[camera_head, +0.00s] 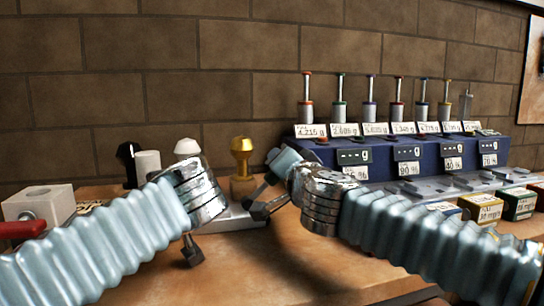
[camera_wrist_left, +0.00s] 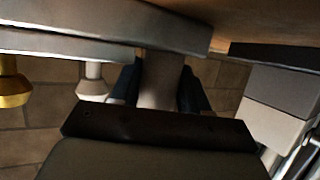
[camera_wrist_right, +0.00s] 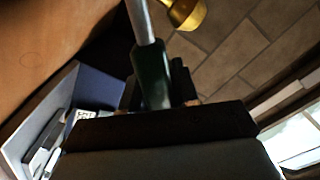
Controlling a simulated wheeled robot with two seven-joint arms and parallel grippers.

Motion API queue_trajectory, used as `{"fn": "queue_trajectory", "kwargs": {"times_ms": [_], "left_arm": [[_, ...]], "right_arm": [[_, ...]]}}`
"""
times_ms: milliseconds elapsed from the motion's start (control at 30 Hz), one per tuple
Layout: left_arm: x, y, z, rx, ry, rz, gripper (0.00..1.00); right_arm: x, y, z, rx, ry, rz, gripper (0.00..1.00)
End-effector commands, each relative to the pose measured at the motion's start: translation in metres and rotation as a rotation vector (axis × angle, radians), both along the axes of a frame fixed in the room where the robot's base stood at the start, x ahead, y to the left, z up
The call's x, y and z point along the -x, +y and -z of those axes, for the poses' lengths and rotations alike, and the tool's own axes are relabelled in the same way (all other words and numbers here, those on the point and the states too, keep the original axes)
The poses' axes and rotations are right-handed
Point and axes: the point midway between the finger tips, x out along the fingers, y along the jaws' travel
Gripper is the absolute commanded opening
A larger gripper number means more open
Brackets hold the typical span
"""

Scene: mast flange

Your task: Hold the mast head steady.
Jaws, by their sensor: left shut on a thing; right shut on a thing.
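My left gripper (camera_wrist_left: 160,88) is shut on a plain grey-brown upright piece (camera_wrist_left: 162,75) in the left wrist view. I cannot tell whether this piece is the mast head. It meets or passes behind a grey plate edge (camera_wrist_left: 120,25). My right gripper (camera_wrist_right: 155,92) is shut on a dark green handle (camera_wrist_right: 151,70) with a pale metal shaft (camera_wrist_right: 141,22) in the right wrist view. In the head view both hands are near the grey plate (camera_head: 230,217), and my arms hide most of the fingers and what they hold.
A gold knob (camera_head: 242,160) and a white knob (camera_head: 187,147) stand behind the hands. A blue rack (camera_head: 385,155) with several plungers and labels is at the back right. A grey block (camera_head: 40,203) and a red handle (camera_head: 20,229) are at the left. The front middle wood is clear.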

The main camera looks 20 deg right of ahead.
Motion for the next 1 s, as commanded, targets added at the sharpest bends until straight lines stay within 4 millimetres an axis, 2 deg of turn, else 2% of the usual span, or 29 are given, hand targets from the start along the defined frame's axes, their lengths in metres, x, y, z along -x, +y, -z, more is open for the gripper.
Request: {"fn": "queue_trajectory", "kwargs": {"times_ms": [400,1000], "left_arm": [[0.0,0.001,0.0,0.0,0.0,-0.002,0.0],[0.0,0.001,0.0,0.001,0.001,-0.003,0.0]], "right_arm": [[0.0,-0.014,0.019,-0.21,0.002,0.002,0.0],[0.0,-0.016,0.022,-0.249,0.003,0.003,0.0]]}}
